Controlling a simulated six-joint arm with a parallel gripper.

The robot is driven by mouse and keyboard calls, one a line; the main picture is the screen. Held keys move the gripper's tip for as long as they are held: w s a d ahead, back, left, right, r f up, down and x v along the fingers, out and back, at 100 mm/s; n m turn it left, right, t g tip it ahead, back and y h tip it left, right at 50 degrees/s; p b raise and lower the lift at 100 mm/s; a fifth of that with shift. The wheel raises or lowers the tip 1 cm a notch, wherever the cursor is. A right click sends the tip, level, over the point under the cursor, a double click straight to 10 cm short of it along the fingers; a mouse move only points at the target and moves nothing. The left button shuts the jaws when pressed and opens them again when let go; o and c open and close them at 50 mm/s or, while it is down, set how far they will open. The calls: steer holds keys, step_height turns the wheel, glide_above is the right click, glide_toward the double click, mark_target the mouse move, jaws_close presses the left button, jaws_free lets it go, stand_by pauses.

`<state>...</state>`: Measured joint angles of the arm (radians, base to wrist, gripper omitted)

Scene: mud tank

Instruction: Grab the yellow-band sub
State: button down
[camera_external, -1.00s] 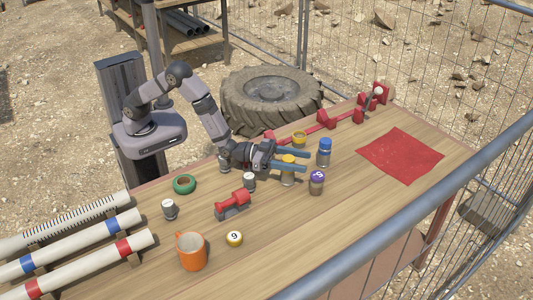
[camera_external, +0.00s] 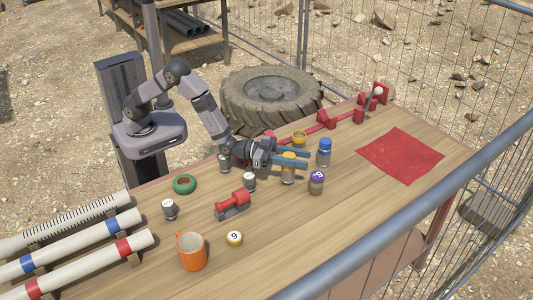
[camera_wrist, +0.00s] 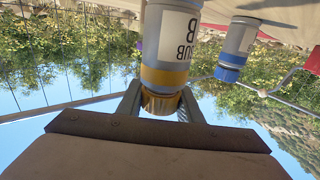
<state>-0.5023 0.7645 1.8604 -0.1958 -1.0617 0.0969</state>
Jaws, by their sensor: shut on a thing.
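The yellow-band sub (camera_external: 288,175) is a grey cylinder with a yellow top, between the blue fingers of my gripper (camera_external: 291,157) in the external view. In the wrist view the sub (camera_wrist: 168,40) shows upside down, with a white label reading "SUB B" and a yellow band. My gripper (camera_wrist: 160,104) is shut on it at its yellow end. The sub is upright, at or just above the wooden table; I cannot tell whether it touches.
The blue-topped sub (camera_external: 324,153) stands close to the right, and a purple-topped jar (camera_external: 317,183) stands in front. Small grey-white pieces (camera_external: 249,181) stand to the left. A red cloth (camera_external: 401,155) lies flat at right.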

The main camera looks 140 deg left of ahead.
step_height(320, 180, up, 9)
steer(key=shift+b, duration=0.3)
steer(key=shift+r, duration=0.1)
